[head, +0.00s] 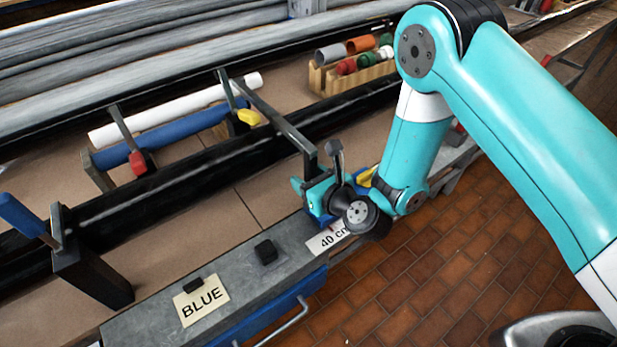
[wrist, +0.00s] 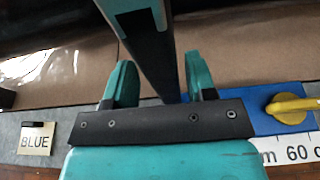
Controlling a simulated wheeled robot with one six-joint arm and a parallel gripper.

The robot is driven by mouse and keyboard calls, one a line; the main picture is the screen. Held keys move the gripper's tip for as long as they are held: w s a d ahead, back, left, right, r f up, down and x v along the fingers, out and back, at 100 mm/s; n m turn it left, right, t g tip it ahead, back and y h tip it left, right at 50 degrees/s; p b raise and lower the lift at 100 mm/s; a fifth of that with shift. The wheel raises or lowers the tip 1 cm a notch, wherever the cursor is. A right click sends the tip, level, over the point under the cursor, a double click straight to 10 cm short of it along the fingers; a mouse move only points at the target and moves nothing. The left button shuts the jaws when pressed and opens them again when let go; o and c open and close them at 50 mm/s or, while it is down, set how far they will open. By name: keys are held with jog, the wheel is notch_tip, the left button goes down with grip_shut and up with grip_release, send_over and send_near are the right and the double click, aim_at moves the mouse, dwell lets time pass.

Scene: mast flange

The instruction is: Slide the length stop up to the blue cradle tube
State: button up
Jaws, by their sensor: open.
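The length stop is a dark upright post with a long arm (head: 275,117) reaching back over the bench. Its blue base (wrist: 265,122) carries a yellow knob (wrist: 292,106). My gripper (head: 322,190) is at the post, above the front rail. In the wrist view my gripper (wrist: 162,82) is open, with one teal finger on each side of the dark post (wrist: 155,60); a gap shows at the left finger. The blue tube (head: 165,132) lies in the cradle at the back left, beside a white tube (head: 180,108). Whether the stop's far end touches it I cannot tell.
A dark post with a blue handle (head: 20,215) stands left. A wooden rack (head: 355,80) holds coloured pieces behind. The rail left of my gripper is largely clear.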

jog(key=shift+f, duration=0.1)
jog(key=shift+s+d+b, duration=0.2)
jog(key=shift+d+b, duration=0.05)
jog(key=shift+b, duration=1)
jog(key=s+d+b, duration=0.1)
jog(key=b, duration=0.2)
jog(key=shift+s, duration=0.1)
jog(key=b+v, duration=0.2)
jog(key=b, duration=0.1)
jog(key=r+b+v, duration=0.1)
jog(key=b+v, duration=0.2)
jog(key=shift+a, duration=0.2)
